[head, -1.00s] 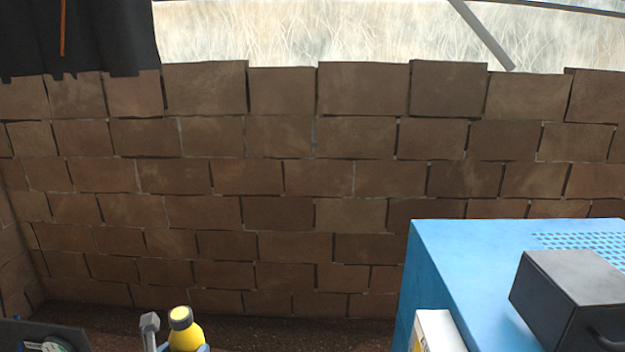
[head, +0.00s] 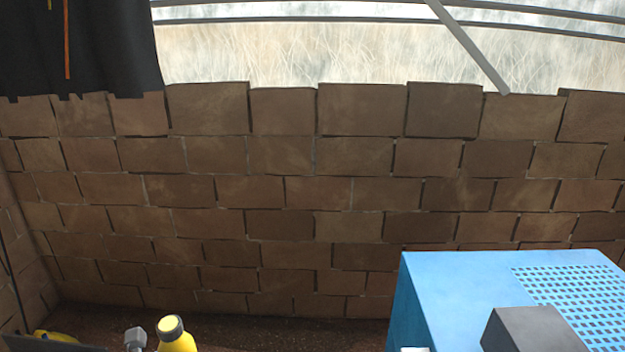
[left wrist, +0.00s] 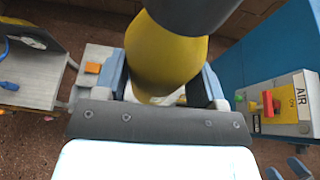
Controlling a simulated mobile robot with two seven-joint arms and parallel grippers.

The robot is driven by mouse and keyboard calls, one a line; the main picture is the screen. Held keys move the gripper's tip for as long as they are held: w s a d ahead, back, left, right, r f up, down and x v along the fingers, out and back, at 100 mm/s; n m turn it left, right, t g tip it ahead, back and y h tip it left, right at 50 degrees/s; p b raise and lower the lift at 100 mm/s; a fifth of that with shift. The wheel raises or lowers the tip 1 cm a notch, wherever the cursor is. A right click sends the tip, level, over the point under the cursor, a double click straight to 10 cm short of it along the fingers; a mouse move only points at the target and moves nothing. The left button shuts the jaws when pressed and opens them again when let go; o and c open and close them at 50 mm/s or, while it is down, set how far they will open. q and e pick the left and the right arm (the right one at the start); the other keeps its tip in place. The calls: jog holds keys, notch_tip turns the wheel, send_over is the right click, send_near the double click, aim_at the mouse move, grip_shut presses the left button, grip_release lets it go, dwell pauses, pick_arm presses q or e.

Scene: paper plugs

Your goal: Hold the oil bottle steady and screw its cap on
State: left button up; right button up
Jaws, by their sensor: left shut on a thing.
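The yellow oil bottle (head: 180,342) shows at the bottom edge of the head view, upright, its lower part cut off. In the left wrist view, my left gripper (left wrist: 170,92) is shut on the yellow bottle (left wrist: 160,58), with a blue-grey finger on each side. The dark cap (left wrist: 195,12) is at the top edge there, partly cut off. Blue-grey parts at that view's lower right corner may be my right gripper (left wrist: 287,170), but too little shows.
A blue cabinet (head: 425,300) with a dark box (head: 540,332) stands at the right. A grey hex-headed thing (head: 135,338) is left of the bottle. The left wrist view shows an AIR control box (left wrist: 285,105) and a box with an orange button (left wrist: 95,57). A brick wall (head: 300,190) is behind.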

pick_arm(q)
jog(key=shift+w+d, duration=0.1)
dwell(0.4)
jog(key=w+d+m+g+h, duration=0.1)
jog(key=w+d+m+h, duration=0.1)
jog(key=d, duration=0.4)
jog(key=w+d+m+g+h, duration=0.1)
jog(key=w+d+m+h, duration=0.2)
jog(key=d, duration=0.3)
jog(key=w+d+r+m+g+h, duration=0.1)
jog(key=w+d+m+h, duration=0.1)
jog(key=d, duration=0.3)
jog(key=shift+w+d+m+h, duration=0.3)
jog(key=shift+d+m+h, duration=0.15)
jog(key=shift+h, duration=0.45)
jog(key=shift+r, duration=0.1)
